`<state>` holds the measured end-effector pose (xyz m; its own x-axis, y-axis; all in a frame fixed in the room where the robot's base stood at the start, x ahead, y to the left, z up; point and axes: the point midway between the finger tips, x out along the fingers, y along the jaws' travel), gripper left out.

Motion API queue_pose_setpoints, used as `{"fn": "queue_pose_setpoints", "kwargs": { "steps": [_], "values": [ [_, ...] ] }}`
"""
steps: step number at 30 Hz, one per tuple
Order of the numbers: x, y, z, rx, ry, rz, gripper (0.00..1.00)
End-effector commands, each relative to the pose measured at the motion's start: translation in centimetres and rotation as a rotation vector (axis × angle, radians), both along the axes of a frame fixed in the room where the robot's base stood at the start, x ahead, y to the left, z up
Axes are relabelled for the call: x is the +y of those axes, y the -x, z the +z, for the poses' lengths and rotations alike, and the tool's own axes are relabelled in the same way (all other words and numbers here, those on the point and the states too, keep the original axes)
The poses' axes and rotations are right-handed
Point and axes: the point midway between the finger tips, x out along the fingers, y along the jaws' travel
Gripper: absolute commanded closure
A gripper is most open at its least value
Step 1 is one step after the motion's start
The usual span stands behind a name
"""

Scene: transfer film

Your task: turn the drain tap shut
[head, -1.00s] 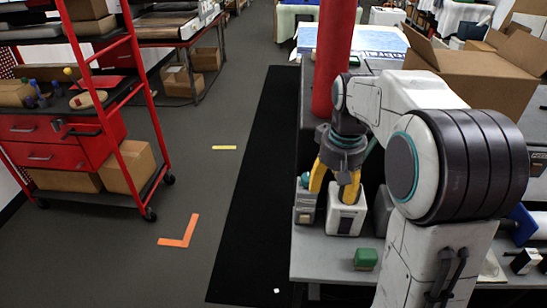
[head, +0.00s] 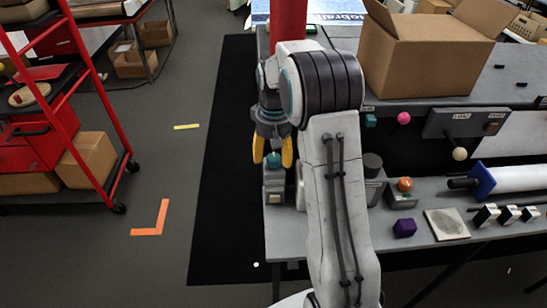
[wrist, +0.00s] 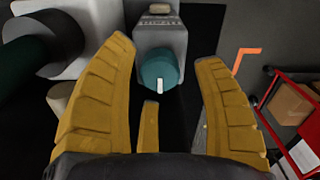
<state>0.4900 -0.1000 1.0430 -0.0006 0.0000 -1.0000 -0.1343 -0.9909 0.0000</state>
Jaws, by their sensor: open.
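A teal round knob (head: 273,160) sits on a small grey box (head: 274,186) at the left edge of the bench; I take it for the drain tap. In the wrist view the teal knob (wrist: 160,70) has a white mark pointing toward the bottom of the picture. The lettering on its grey box (wrist: 160,32) is too small to read surely. My gripper (head: 272,150) is open, with yellow fingers just above the knob. In the wrist view my gripper (wrist: 166,52) has its fingers apart on either side of the knob, with no contact visible.
A white-grey box with a dark round part (wrist: 40,40) stands close on the left in the wrist view. An orange knob (head: 405,184), a purple cube (head: 403,228) and a large carton (head: 425,50) are on the bench. A red rack (head: 90,100) stands across the aisle.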

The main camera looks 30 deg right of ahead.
Motion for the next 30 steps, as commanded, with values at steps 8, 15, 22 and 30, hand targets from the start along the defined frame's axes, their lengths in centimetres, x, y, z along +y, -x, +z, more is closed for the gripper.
{"fn": "queue_pose_setpoints", "kwargs": {
  "steps": [8, 15, 22, 30],
  "values": [
    [0.0, 0.0, -1.7, 0.000, 0.000, 0.000, 0.38],
    [0.0, 0.0, -1.8, -0.001, 0.000, 0.000, 0.38],
    [0.0, 0.0, -1.8, 0.000, 0.000, 0.000, 0.49],
    [0.0, 0.0, -1.8, 0.000, 0.000, 0.000, 0.73]
  ]
}}
